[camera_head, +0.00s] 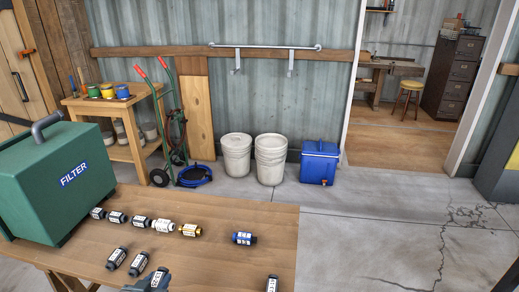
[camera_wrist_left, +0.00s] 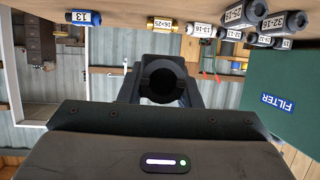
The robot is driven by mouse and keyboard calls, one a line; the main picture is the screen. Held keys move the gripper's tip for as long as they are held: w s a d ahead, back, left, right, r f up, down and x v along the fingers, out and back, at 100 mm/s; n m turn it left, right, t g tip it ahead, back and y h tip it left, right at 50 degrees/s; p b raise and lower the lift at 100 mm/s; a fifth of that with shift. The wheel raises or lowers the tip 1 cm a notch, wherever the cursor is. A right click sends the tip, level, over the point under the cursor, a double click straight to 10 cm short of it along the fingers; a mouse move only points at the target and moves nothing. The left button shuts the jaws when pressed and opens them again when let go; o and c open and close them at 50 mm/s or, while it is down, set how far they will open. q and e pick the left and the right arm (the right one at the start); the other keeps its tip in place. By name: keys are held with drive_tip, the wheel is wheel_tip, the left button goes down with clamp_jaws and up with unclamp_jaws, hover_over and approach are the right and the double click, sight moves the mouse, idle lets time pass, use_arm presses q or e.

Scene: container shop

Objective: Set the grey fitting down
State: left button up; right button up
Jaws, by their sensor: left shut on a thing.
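My left gripper (camera_head: 150,284) is at the bottom edge of the head view, over the front of the table, shut on the grey fitting (camera_head: 158,278). The fitting's white label shows there, but much of the gripper is cut off. In the left wrist view the left gripper (camera_wrist_left: 162,90) clasps the fitting (camera_wrist_left: 162,75), seen end-on as a dark ring with a round bore. That view is upside down, with the tabletop along its top edge. I cannot tell whether the fitting touches the table. My right gripper is not in view.
The wooden table (camera_head: 225,215) holds a row of dark, white and yellow labelled fittings, a blue fitting (camera_head: 243,238) to their right, and dark ones nearer (camera_head: 139,264). A green FILTER case (camera_head: 55,180) stands at left. Bare tabletop lies between the held fitting and a front-right fitting (camera_head: 272,284).

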use_arm(q)
drive_tip(key=w+d+r, duration=0.6)
drive_tip(key=d+r, duration=0.4)
drive_tip(key=r, duration=0.1)
drive_tip(key=shift+d, duration=0.3)
drive_tip(key=s+a+f, duration=0.1)
drive_tip(key=a+f, duration=0.2)
drive_tip(key=s+a+f, duration=0.2)
drive_tip(key=a+f, duration=0.1)
drive_tip(key=s+a+f, duration=0.1)
drive_tip(key=a+f, duration=0.1)
drive_tip(key=f, duration=0.1)
drive_tip(key=shift+s+a+f, duration=0.15)
drive_tip(key=shift+s+a, duration=0.15)
drive_tip(key=shift+a, duration=0.1)
drive_tip(key=s+a+f+m+h, duration=0.1)
drive_tip(key=s+a+f, duration=0.5)
drive_tip(key=s+a, duration=0.1)
drive_tip(key=shift+s+a+f+m+h, duration=0.2)
drive_tip(key=shift+m+h, duration=0.1)
drive_tip(key=shift+h, duration=0.1)
drive_tip(key=shift+w, duration=0.1)
